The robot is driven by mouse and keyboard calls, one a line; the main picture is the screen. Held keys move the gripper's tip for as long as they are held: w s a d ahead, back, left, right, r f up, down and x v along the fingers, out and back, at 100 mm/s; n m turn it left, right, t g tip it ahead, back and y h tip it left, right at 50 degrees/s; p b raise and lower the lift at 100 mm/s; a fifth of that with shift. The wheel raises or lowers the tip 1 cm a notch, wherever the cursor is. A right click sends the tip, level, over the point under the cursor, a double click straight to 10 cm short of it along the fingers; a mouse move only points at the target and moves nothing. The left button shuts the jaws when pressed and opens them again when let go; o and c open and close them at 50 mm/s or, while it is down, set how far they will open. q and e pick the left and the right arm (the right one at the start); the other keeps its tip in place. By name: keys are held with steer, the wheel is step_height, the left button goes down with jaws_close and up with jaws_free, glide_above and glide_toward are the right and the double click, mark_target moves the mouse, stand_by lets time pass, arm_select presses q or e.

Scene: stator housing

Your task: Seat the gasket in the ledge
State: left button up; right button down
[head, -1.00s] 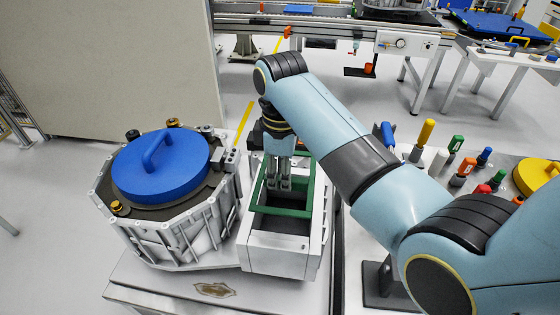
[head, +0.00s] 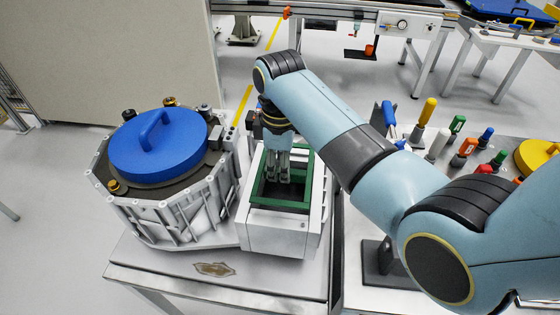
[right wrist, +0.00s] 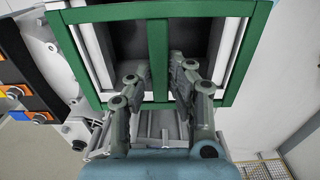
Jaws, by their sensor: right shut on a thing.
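The gasket (head: 280,206) is a green rectangular frame with a bar across its middle. It lies at the mouth of the open light-grey box (head: 283,238) of the stator housing. In the right wrist view the gasket (right wrist: 158,45) shows close up, with pale ledge strips (right wrist: 88,60) seen through it. My right gripper (head: 277,180) points down over the box and is shut on the gasket's middle bar; its fingers (right wrist: 158,82) straddle the bar in the right wrist view. I cannot tell whether the gasket touches the ledge all round. My left gripper is out of view.
The octagonal housing with a blue handled lid (head: 158,148) stands left of the box. A bench at right holds several coloured-handled tools (head: 427,110) and a yellow round part (head: 538,168). My right arm crosses above that side.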

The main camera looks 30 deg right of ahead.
step_height(320, 180, down, 2)
steer(key=shift+b, duration=0.35)
steer(key=shift+r, duration=0.1)
steer(key=shift+p, duration=0.6)
steer(key=shift+f+b, duration=0.6)
steer(key=shift+f, duration=0.45)
stand_by(0.5)
steer(key=c, duration=0.9)
jaws_free()
